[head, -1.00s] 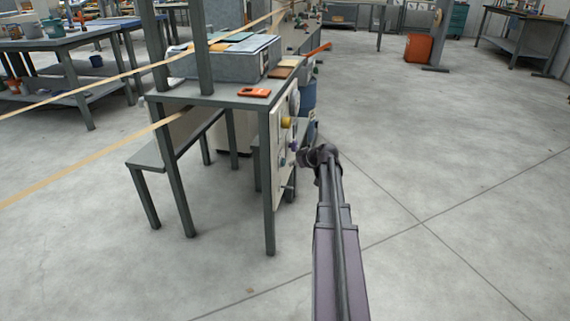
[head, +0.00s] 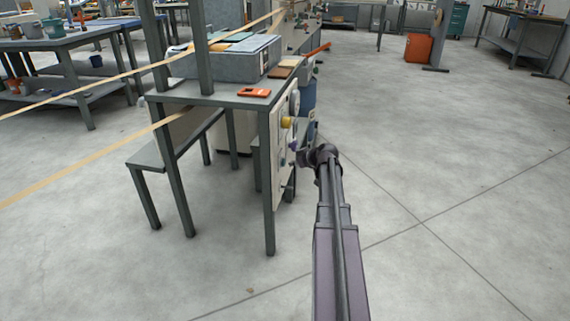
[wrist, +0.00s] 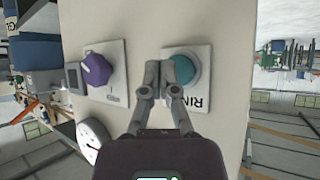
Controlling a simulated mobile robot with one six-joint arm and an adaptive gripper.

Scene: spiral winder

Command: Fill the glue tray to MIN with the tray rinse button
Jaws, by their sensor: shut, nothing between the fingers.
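The rinse button (wrist: 186,68) is a round teal button on a white plate in the wrist view. Its label, partly hidden by my gripper, shows the letters "RIN". My gripper (wrist: 168,72) is shut and empty. Its fingertips are in front of the button's left part and overlap it in the picture; I cannot tell whether they touch it. In the head view my gripper (head: 306,157) is beside the control panel (head: 281,165), with its fingers mostly hidden. I cannot make out the glue tray or a MIN mark.
A purple knob (wrist: 97,69) on its own plate and a round dial gauge (wrist: 92,140) are on the same panel. The panel is at the end of a grey table (head: 200,95) bearing an orange object (head: 254,92). Open concrete floor (head: 450,170) lies to the right.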

